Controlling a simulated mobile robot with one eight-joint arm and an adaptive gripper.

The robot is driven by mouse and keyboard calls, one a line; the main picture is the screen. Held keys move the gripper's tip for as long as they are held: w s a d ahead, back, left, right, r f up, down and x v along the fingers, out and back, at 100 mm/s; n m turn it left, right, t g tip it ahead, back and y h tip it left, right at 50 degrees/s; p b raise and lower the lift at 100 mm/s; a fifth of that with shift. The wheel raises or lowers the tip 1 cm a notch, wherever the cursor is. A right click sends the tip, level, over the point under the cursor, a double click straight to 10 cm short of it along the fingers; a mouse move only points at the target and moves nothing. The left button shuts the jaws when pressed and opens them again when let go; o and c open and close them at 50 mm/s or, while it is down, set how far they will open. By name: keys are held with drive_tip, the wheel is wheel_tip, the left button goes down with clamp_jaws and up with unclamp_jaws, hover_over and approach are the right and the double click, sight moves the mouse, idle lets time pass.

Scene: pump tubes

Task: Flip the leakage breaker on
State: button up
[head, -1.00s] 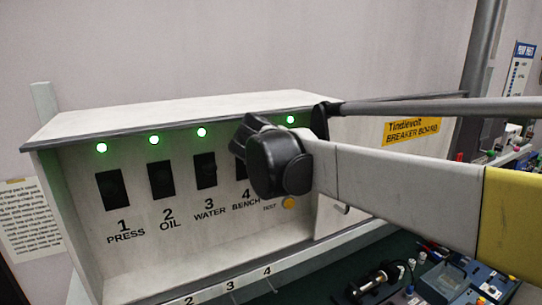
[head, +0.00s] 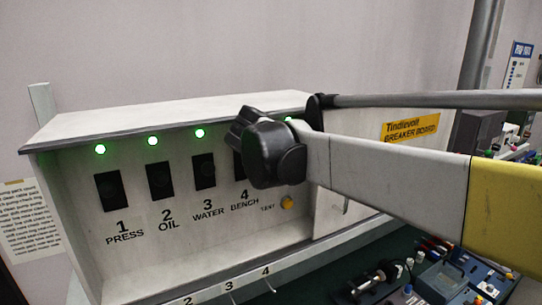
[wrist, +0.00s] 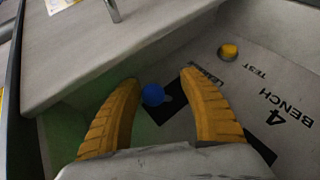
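In the wrist view my gripper (wrist: 159,78) is open. Its two yellow ribbed fingers stand apart, one on each side of a round blue knob (wrist: 153,95). The knob sits in front of a dark slot in the panel, and I see no clear contact with either finger. In the head view my arm hides the knob and my gripper. The breaker board (head: 135,252) is a pale open-fronted box.
Black breakers labelled PRESS (head: 110,190), OIL (head: 160,180) and WATER (head: 204,171) line the panel, with BENCH partly behind my arm. Green lamps are lit above. The yellow TEST button (wrist: 229,50) is close to my right finger. A pale side wall (wrist: 110,50) borders the recess.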

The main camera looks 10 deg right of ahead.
drive_tip(key=v, duration=1.2)
drive_tip(key=s+d+f+m+y+b, duration=0.2)
drive_tip(key=s+f+b, duration=0.5)
drive_tip(key=f+b, duration=0.6)
drive_tip(key=s+d+f+m+g+y+b, duration=0.1)
drive_tip(key=s+f+b, duration=0.6)
drive_tip(key=f, duration=2.4)
drive_tip(key=s+d+f+m+g+y+b, duration=0.1)
drive_tip(key=s+d+f+m+y+b, duration=0.2)
drive_tip(key=f+b, duration=1.7)
drive_tip(key=s+f+m+y, duration=0.1)
drive_tip(key=s+f, duration=0.1)
drive_tip(key=s, duration=0.1)
drive_tip(key=shift+s+f, duration=0.25)
drive_tip(key=shift+s, duration=0.15)
